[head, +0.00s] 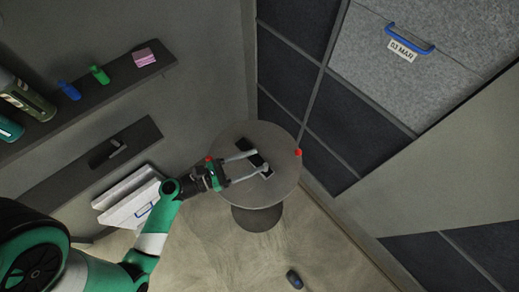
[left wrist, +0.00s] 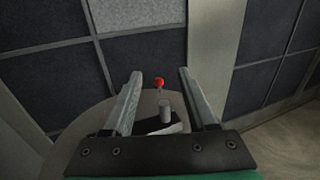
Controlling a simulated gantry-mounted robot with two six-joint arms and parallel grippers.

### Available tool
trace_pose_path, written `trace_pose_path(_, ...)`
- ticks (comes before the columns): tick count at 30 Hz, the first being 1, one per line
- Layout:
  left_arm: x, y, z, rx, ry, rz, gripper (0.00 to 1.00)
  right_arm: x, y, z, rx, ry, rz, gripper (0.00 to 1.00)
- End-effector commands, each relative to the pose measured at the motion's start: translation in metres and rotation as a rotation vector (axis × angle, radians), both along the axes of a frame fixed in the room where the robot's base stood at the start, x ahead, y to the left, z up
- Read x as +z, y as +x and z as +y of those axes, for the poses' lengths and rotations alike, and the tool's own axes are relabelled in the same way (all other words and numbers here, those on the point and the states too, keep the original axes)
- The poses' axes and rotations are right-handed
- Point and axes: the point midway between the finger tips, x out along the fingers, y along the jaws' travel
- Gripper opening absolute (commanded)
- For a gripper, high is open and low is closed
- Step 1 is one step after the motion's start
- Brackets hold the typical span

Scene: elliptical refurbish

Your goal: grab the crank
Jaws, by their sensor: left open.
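A dark, bar-like piece that looks like the crank (head: 254,159) lies on a round grey table (head: 232,135). In the left wrist view the crank (left wrist: 166,129) shows low between the fingers, with a light grey cylinder standing up from it. My left gripper (head: 262,162) is open, its two fingers reaching over the table on either side of the crank's line. In the left wrist view the left gripper (left wrist: 159,74) holds nothing; whether it touches the crank I cannot tell. My right gripper is not in view.
A small red ball (head: 298,153) shows at the table's right edge. Dark wall panels (head: 335,120) stand close behind the table. A wall shelf (head: 90,103) with bottles and pink blocks is at left. A small dark object (head: 294,279) lies on the floor.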

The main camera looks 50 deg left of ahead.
Motion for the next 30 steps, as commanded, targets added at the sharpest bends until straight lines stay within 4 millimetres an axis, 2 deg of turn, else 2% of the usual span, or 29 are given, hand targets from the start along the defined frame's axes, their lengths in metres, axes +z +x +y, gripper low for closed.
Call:
trace_pose_path(11, -0.087, 0.001, -0.001, -0.003, -0.001, 0.001, 0.57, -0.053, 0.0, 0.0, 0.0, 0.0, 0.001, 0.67)
trace_pose_path(15, -0.08, 0.02, -0.006, -0.008, 0.004, -0.002, 0.57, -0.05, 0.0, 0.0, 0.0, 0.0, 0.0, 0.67)
trace_pose_path(23, -0.079, 0.031, -0.008, -0.006, 0.003, -0.002, 0.57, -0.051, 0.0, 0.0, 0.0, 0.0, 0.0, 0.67)
trace_pose_path(30, -0.08, 0.069, -0.018, -0.007, 0.005, -0.002, 0.57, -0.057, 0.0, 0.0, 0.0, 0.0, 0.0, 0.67)
